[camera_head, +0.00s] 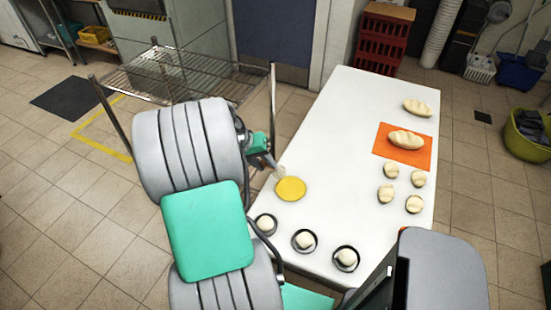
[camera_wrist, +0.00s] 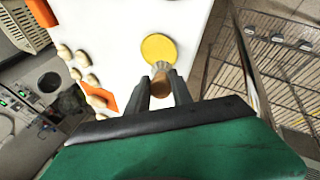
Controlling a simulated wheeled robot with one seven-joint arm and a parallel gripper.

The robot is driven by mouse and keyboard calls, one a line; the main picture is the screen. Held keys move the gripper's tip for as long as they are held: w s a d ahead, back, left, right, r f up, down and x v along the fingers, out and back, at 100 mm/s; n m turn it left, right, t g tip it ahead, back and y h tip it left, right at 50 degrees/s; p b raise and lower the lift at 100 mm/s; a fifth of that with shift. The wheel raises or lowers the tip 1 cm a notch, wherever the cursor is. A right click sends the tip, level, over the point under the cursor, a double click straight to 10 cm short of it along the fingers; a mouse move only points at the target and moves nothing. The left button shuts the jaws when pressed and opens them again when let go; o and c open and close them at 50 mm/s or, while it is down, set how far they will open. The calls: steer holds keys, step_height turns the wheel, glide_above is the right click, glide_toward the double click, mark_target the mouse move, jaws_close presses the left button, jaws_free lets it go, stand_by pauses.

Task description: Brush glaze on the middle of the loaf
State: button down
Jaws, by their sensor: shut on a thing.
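The loaf (camera_head: 406,139) lies on an orange mat (camera_head: 383,147) toward the right side of the white table. A round yellow dish (camera_head: 291,189), which looks like the glaze, sits near the table's left edge. My gripper (camera_wrist: 164,88) is shut on a brush (camera_wrist: 161,82) with a brown handle and pale bristles. The brush also shows in the head view (camera_head: 278,172), beside the yellow dish. Its bristle end points toward the dish; I cannot tell whether it touches. The dish also shows in the wrist view (camera_wrist: 159,49).
Another loaf (camera_head: 418,107) lies behind the mat, and several small rolls (camera_head: 387,193) lie in front of it. Dark round dishes holding pale balls (camera_head: 304,240) line the near edge. A wire rack (camera_head: 170,72) stands left of the table (camera_head: 338,120), whose middle is clear.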

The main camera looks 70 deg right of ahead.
steer(key=s+d+f+m+b, duration=0.1)
steer(key=s+f+b, duration=0.2)
steer(key=f+b, duration=0.1)
steer(key=shift+s+f+g, duration=0.35)
steer(key=shift+f+g, duration=0.05)
steer(key=shift+f, duration=0.45)
steer(key=shift+f+b, duration=0.75)
steer(key=shift+f, duration=0.05)
stand_by(1.5)
step_height(320, 180, up, 7)
steer(key=p, duration=0.5)
stand_by(0.4)
